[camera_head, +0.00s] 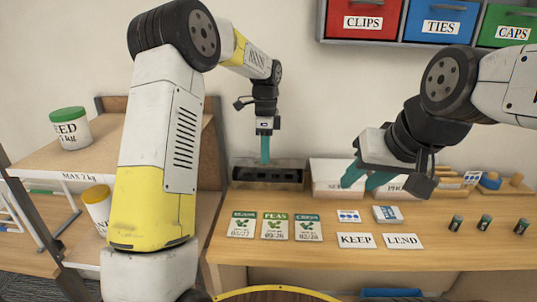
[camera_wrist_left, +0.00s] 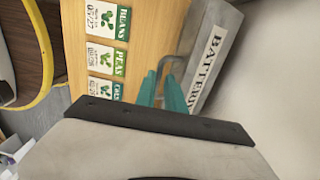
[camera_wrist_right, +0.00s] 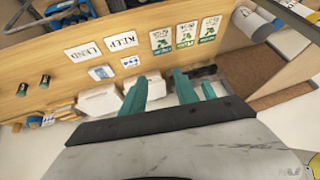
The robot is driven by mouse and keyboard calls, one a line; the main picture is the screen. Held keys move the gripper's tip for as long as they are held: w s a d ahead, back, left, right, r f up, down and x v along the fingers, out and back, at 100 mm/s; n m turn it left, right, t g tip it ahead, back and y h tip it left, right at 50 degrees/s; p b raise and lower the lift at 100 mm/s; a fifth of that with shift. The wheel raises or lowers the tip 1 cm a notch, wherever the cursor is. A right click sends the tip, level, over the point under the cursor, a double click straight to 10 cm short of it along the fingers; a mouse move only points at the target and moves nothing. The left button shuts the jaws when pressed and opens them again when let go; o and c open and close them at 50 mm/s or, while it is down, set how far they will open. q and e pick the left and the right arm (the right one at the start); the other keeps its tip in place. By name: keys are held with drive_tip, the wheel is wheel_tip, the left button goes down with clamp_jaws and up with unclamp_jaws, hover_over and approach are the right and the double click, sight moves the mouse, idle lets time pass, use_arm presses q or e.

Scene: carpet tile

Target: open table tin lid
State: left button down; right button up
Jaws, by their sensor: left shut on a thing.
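The grey tin (camera_wrist_left: 213,60), with a label starting "BATTER", stands at the back of the table beside the wall. In the head view, the tin (camera_head: 240,174) looks dark. My left gripper (camera_head: 265,150) points down over it. In the left wrist view, its teal fingers (camera_wrist_left: 162,92) are close together at a thin grey loop on the tin's lid, shut on it. Whether the lid is raised is unclear. My right gripper (camera_head: 366,178) is open and empty, right of the tin, above white boxes; its spread fingers show in the right wrist view (camera_wrist_right: 160,92).
White boxes (camera_head: 326,172) stand right of the tin. Seed packets (camera_head: 277,227) and the KEEP (camera_head: 356,241) and LEND (camera_head: 403,241) cards lie in front. Several small dark cylinders (camera_head: 485,223) stand at the right. Coloured bins (camera_head: 438,20) hang above. A shelf with a tub (camera_head: 72,130) is at left.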

idle(0.3)
